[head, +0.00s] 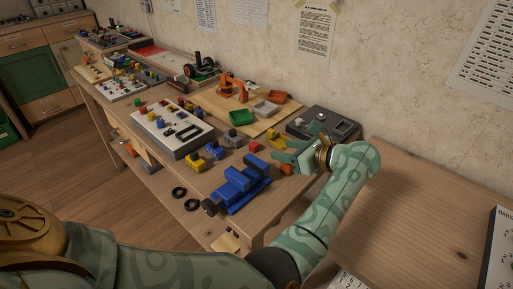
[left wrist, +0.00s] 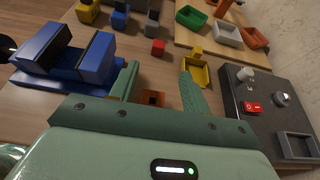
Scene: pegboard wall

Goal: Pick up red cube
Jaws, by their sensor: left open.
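The small red cube (left wrist: 158,47) lies on the wooden table in the left wrist view, beyond the fingertips and roughly in line with the gap between them. My left gripper (left wrist: 157,72) is open, with its two green fingers spread and nothing held. In the head view my left gripper (head: 288,150) is over the right end of the workbench, near the grey box. My right gripper is not in view.
A blue vise (left wrist: 72,55) stands left of the fingers. A yellow part (left wrist: 196,72) is by the right finger, and an orange-brown block (left wrist: 153,97) lies below the gap. A grey switch box (left wrist: 262,105) is at right, with coloured trays (left wrist: 227,33) behind.

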